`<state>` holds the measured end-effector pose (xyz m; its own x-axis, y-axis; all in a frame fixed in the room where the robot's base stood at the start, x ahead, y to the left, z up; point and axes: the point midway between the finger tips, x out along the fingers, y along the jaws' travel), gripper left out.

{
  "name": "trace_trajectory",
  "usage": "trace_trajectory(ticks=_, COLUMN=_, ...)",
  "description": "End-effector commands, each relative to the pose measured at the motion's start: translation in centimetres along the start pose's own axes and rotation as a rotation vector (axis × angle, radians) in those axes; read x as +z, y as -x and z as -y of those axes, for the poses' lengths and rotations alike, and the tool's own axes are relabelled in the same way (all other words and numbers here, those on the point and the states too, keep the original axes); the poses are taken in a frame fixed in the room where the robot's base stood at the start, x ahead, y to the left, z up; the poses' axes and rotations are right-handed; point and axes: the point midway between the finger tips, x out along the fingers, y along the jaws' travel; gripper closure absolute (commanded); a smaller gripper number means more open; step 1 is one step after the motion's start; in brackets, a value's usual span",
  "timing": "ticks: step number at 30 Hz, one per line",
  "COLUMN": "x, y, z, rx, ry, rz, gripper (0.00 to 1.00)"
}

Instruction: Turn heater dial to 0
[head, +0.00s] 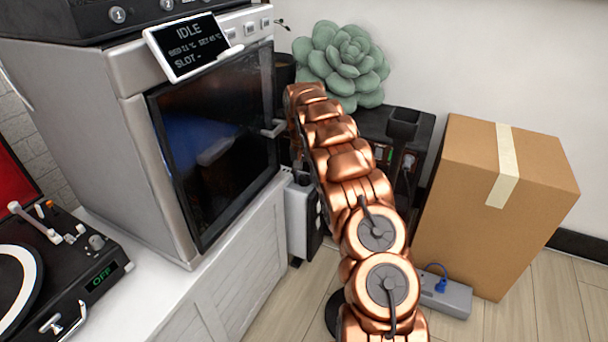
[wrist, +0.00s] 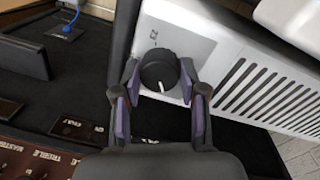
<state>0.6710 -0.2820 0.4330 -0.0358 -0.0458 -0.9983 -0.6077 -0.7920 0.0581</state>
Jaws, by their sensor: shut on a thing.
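The white heater (wrist: 228,70) has a slatted grille and a pale panel with the black round heater dial (wrist: 158,68) on it. A white pointer line on the dial points down in the wrist view. Small markings sit beside the dial, only partly readable. My gripper (wrist: 159,75) has its two purple-padded fingers on either side of the dial and is shut on it. In the head view the heater (head: 298,215) shows as a narrow white body beside the cabinet; its dial and my gripper are hidden behind my copper arm.
A printer with a display reading IDLE (head: 187,47) stands left on a white cabinet (head: 235,275). A cardboard box (head: 480,210) and power strip (head: 447,296) are right of my arm. A green succulent (head: 340,65) is behind.

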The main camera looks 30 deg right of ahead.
Motion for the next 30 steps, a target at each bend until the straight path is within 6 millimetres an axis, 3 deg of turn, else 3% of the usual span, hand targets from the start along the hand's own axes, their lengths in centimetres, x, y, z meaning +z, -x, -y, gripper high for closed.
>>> trace_trajectory(ticks=12, x=0.18, y=0.84, z=0.13, rx=-0.001, ry=0.308, rz=-0.015, gripper=0.93)
trace_trajectory(ticks=30, x=0.05, y=0.51, z=0.10, rx=0.000, ry=0.830, rz=-0.052, gripper=0.93)
